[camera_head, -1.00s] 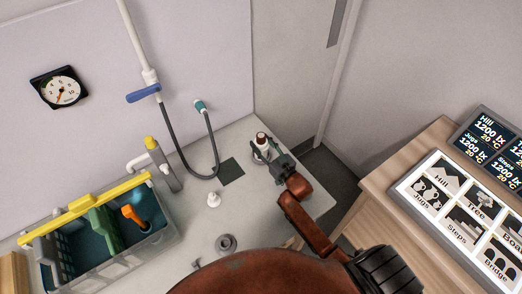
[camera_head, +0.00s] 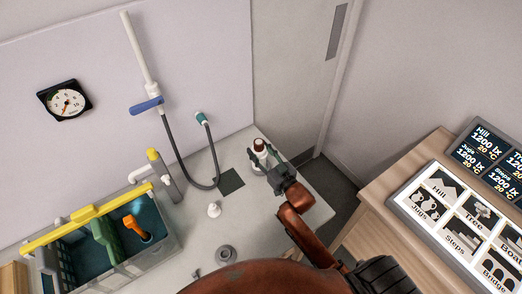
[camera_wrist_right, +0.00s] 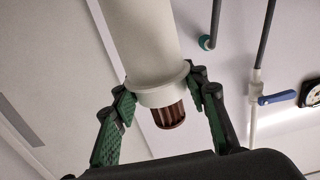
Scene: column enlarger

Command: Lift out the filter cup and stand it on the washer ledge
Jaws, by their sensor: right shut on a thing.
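The filter cup (camera_head: 260,146) is a white cylinder with a reddish-brown end. It stands out at the right end of the pale washer ledge (camera_head: 232,146) in the head view. My right gripper (camera_head: 266,166) is shut on it. In the right wrist view, the white body of the cup (camera_wrist_right: 140,45) comes down from the top to a collar and a brown ribbed end. My right gripper's green-padded fingers (camera_wrist_right: 160,112) flank the collar and the brown end. I cannot tell whether the cup's base touches anything. My left gripper is out of view.
A grey crate (camera_head: 165,243) with a yellow handle stands at the left. A white knob (camera_head: 214,210), a dark square (camera_head: 231,180) and a tap (camera_head: 165,180) are on the worktop. A hose (camera_head: 175,150) hangs behind. A wooden counter (camera_head: 385,205) with picture panels is at the right.

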